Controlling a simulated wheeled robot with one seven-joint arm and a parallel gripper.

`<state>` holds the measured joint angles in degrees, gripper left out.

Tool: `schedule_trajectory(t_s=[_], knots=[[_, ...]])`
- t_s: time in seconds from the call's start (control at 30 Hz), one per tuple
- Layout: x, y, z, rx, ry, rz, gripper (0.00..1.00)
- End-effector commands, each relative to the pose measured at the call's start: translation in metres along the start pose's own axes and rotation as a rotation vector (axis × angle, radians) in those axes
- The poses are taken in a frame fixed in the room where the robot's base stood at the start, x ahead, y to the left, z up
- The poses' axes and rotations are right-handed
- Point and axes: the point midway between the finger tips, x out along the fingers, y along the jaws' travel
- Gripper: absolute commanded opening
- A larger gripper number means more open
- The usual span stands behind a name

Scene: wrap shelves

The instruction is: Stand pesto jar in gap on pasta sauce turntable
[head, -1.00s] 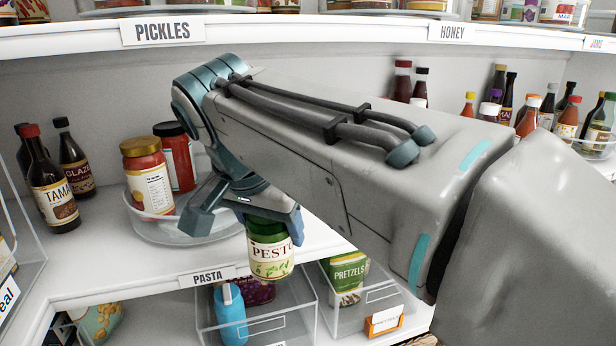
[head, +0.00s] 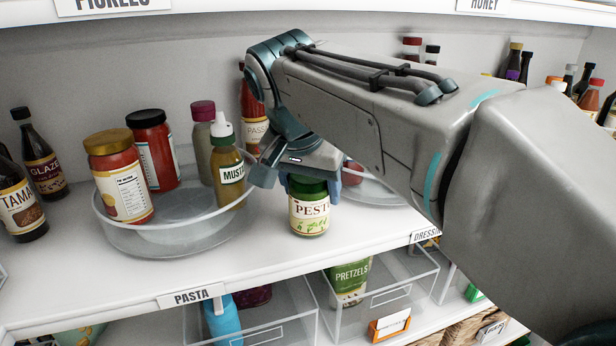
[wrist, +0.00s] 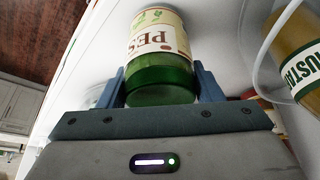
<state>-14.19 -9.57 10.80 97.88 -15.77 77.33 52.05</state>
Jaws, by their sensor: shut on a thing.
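The pesto jar (head: 310,212), with a green lid and a cream label, is upright in my gripper (head: 308,178). My gripper is shut on its upper part, and in the wrist view the pesto jar (wrist: 160,60) sits between the two blue fingers. The clear round turntable (head: 170,238), above the PASTA label, is left of the jar and apart from it. It carries a gold-lidded red jar (head: 122,185), a black-lidded red jar (head: 155,150), a mustard bottle (head: 228,175) and a purple-capped bottle (head: 202,140). I cannot tell whether the pesto jar touches the shelf.
A second clear turntable (head: 375,190) is partly hidden behind my arm. Dark sauce bottles (head: 40,160) stand at the far left. Clear bins (head: 385,290) are on the shelf below. Bare shelf (head: 270,255) lies in front of and between the turntables.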

Motion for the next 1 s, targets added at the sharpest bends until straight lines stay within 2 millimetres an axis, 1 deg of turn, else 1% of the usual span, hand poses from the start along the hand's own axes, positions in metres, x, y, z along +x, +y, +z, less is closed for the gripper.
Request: schedule_trajectory(t_s=[0.17,0.33,0.37,0.4,0.43,0.9,0.97,1.0], knots=[[-0.002,0.0,-0.001,0.001,0.002,-0.001,0.24],[0.004,0.001,0.001,0.002,0.002,0.0,0.24],[0.003,0.001,0.001,0.002,0.0,0.0,0.65],[0.003,0.001,0.001,0.002,0.0,0.0,0.76],[0.003,0.001,0.001,0.001,0.0,0.0,0.81],[0.003,0.0,0.002,-0.001,0.0,0.0,0.81],[-0.005,-0.001,0.002,0.0,0.003,-0.003,0.81],[-0.011,-0.001,0.005,-0.001,0.003,-0.004,0.81]])
